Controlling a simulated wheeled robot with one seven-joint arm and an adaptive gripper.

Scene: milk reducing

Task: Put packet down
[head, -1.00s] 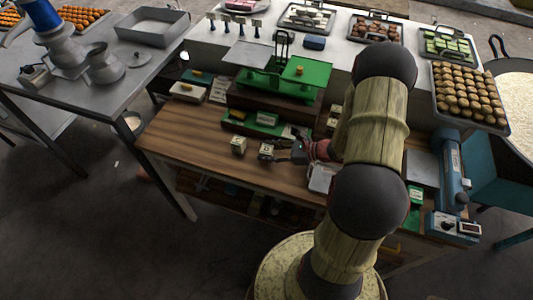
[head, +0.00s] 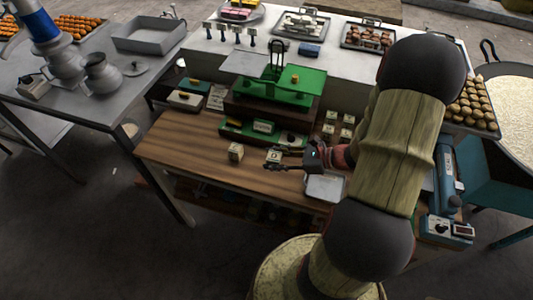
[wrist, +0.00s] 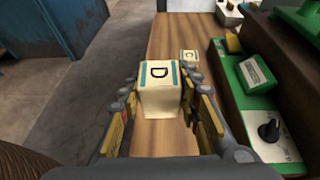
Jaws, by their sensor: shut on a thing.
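The packet (wrist: 160,88) is a small cream block with a blue band and the letter D on top. It sits between the two fingers of my gripper (wrist: 166,108) in the wrist view, and the fingers are shut on it. In the head view the packet (head: 273,156) is at the fingertips of my gripper (head: 282,160), over the wooden table (head: 190,150). I cannot tell whether its underside touches the wood. A second packet marked C (wrist: 190,56) stands apart on the table, also seen in the head view (head: 236,152).
A green balance scale (head: 285,82) stands behind on a dark block. A green box with a black knob (wrist: 268,130) lies close beside my gripper. A metal tray (head: 324,188) is right of my gripper. Bare wood lies to the left.

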